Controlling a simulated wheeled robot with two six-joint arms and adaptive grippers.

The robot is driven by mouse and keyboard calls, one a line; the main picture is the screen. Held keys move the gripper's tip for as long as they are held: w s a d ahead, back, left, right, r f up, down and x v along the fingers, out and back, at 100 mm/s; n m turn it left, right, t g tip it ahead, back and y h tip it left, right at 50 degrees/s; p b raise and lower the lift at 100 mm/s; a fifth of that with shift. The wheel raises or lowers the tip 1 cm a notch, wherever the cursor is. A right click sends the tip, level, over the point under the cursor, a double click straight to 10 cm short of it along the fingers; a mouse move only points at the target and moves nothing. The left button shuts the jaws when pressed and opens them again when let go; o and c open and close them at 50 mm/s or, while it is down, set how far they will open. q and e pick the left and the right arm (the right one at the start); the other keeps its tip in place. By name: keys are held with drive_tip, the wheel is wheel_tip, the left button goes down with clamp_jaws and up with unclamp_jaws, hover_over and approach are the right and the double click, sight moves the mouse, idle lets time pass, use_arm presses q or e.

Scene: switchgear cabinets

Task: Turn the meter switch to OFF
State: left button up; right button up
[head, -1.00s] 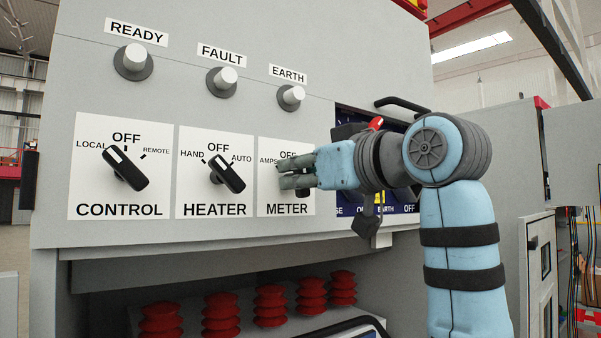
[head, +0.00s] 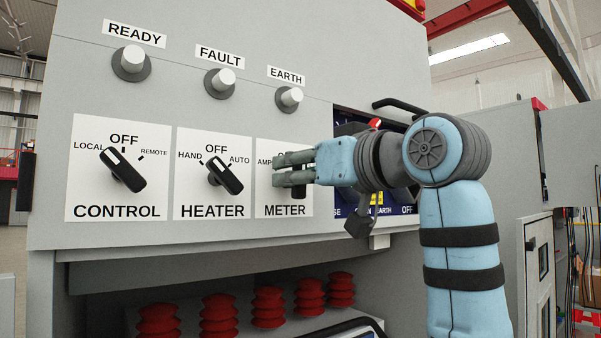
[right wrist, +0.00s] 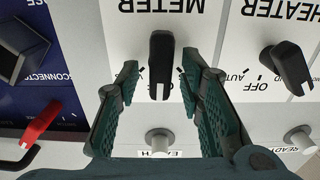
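The METER switch is a black knob on a white plate (head: 300,208). The knob (right wrist: 161,65) shows in the right wrist view, which is upside down; in the head view my gripper hides it. My right gripper (head: 275,169) is at the METER plate in the head view. In the wrist view its two green fingers (right wrist: 160,78) are open, one on each side of the knob, with gaps visible between. My left gripper is not in view.
The HEATER switch (head: 225,176) and CONTROL switch (head: 123,170) are to the left. The EARTH lamp (head: 290,98) is above METER. A red lever (right wrist: 42,127) on a blue panel is beside METER. Red insulators (head: 268,306) stand below.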

drive_tip(key=v, duration=1.2)
drive_tip(key=shift+w+a+f, duration=0.1)
